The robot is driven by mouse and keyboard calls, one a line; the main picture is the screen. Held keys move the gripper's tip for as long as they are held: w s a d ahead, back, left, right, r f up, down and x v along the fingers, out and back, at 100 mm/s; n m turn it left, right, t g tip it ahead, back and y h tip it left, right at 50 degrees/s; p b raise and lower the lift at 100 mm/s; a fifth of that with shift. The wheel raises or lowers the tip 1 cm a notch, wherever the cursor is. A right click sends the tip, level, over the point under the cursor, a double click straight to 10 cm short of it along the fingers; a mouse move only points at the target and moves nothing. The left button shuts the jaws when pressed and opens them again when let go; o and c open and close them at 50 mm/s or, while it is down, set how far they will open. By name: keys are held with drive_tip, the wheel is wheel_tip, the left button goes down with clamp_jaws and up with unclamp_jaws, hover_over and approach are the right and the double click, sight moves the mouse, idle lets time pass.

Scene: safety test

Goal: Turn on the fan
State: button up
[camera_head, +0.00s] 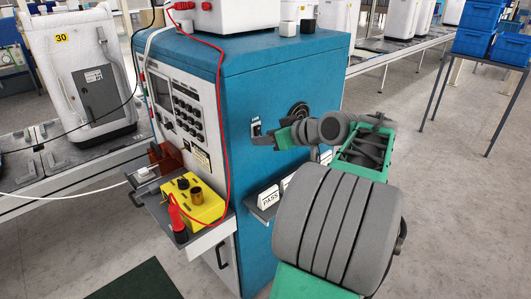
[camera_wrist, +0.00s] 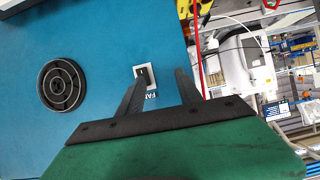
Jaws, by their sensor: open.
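The fan switch (camera_wrist: 146,76) is a small black rocker in a white frame on the blue side of the cabinet, with a partly hidden "FAN" label (camera_wrist: 152,97) beside it. In the head view the switch (camera_head: 256,127) sits left of the round black fan grille (camera_head: 299,111). The grille (camera_wrist: 62,86) also shows in the wrist view. My gripper (camera_wrist: 160,73) is open and empty, with its fingers pointing at the panel. One fingertip overlaps the edge of the switch frame in the wrist view; I cannot tell whether it touches. In the head view my gripper (camera_head: 265,137) is close by the switch.
A yellow box (camera_head: 195,200) with a red plug stands on a side shelf. A red cable (camera_head: 221,100) runs down the cabinet's front corner. "PASS" signs (camera_head: 269,198) sit in a low holder below the switch. A control panel (camera_head: 185,110) is on the cabinet's left face.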

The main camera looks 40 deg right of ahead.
sight(260, 134)
drive_tip(key=s+d+t, duration=0.1)
drive_tip(key=s+d, duration=0.2)
drive_tip(key=d, duration=0.1)
drive_tip(key=x, duration=0.8)
drive_tip(key=shift+w+a+r, duration=0.1)
drive_tip(key=shift+a+r, duration=0.05)
drive_tip(key=shift+r, duration=0.15)
clamp_jaws()
